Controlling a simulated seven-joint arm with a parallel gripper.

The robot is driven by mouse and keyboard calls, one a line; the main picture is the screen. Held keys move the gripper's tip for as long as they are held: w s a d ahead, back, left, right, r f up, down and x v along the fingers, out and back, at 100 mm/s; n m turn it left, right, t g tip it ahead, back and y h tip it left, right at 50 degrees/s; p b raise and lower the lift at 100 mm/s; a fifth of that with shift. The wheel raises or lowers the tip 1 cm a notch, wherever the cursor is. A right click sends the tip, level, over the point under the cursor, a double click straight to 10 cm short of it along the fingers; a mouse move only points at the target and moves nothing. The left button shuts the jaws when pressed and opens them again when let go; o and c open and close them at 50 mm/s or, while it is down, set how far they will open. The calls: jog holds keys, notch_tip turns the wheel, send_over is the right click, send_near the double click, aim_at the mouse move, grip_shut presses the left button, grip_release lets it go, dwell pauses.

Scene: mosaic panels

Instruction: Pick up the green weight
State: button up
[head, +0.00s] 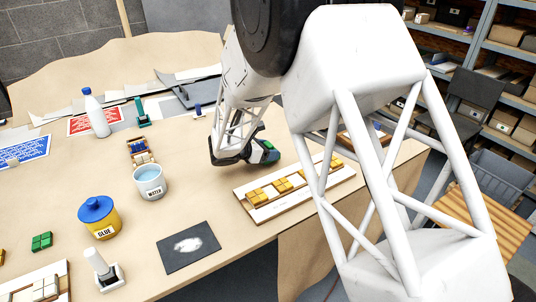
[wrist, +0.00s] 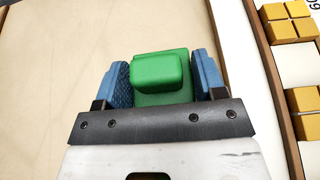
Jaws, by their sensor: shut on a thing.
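The green weight (wrist: 158,72) is a block with a smaller raised block on top. In the wrist view it sits between the two blue finger pads of my gripper (wrist: 160,84), which is shut on it. In the head view the gripper (head: 264,151) is near the table's right part, beside the white panel with yellow tiles, and a little green of the weight (head: 268,145) shows at the fingers. Whether the weight touches the table or is raised, I cannot tell.
A white panel (head: 262,216) with yellow tiles lies close to the gripper's right. Bare tabletop lies between.

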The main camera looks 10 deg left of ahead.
jog(key=shift+s+a+r, duration=0.2)
jog(key=shift+r, duration=0.2)
jog(key=shift+s+a+r, duration=0.2)
jog(key=shift+r, duration=0.2)
jog(key=s+a, duration=1.2)
